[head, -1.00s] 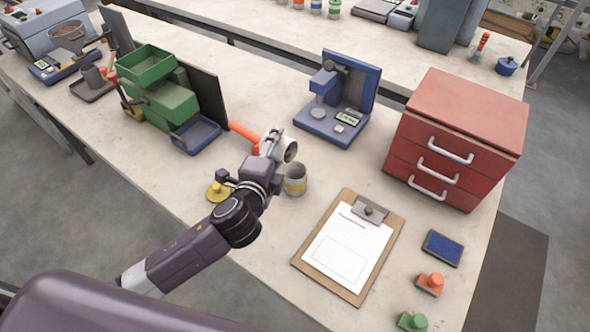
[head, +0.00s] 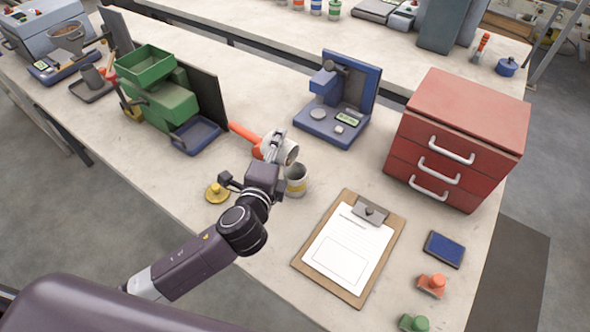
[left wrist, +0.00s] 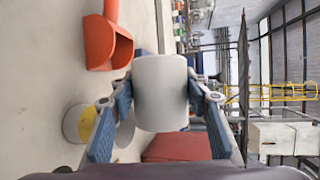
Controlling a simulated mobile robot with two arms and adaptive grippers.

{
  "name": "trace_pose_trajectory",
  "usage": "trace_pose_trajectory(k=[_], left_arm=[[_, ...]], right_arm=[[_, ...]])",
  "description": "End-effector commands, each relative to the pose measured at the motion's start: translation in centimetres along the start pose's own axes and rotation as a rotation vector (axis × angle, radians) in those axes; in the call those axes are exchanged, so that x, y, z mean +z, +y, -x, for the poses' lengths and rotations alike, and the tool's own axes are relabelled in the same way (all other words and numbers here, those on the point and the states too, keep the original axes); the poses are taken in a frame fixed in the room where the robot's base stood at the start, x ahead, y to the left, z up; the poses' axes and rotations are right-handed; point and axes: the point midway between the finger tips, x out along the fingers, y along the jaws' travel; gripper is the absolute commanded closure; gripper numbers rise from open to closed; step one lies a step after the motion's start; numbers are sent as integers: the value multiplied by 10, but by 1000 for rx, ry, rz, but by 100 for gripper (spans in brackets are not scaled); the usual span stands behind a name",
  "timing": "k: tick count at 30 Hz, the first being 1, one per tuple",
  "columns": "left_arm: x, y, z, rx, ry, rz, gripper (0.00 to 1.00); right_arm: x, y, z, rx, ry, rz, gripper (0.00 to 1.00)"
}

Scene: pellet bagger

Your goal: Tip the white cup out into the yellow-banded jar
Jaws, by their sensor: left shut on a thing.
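My left gripper (head: 277,148) is shut on the white cup (head: 291,153) and holds it in the air above the bench. The cup also shows between the two fingers in the left wrist view (left wrist: 161,92). It looks tilted, but I cannot see its contents. The yellow-banded jar (head: 296,183) stands upright and open on the bench, just below the cup in the head view. The jar is partly hidden behind a finger in the left wrist view (left wrist: 78,124). My right gripper is not in view.
An orange scoop (head: 243,132) lies just behind the gripper. A yellow-knobbed lid (head: 217,192) is left of the jar. A clipboard (head: 321,256) lies to the right front, a blue scale-like device (head: 318,127) behind, and a red drawer cabinet (head: 458,120) at right.

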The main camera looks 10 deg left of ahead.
Motion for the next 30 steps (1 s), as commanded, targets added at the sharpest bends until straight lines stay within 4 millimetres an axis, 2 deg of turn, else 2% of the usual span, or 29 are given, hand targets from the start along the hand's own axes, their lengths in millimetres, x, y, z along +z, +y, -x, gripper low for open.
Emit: trace_pose_trajectory(k=[30], left_arm=[[-4, -5, 3, -50, -34, -120, 83]], right_arm=[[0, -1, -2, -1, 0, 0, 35]])
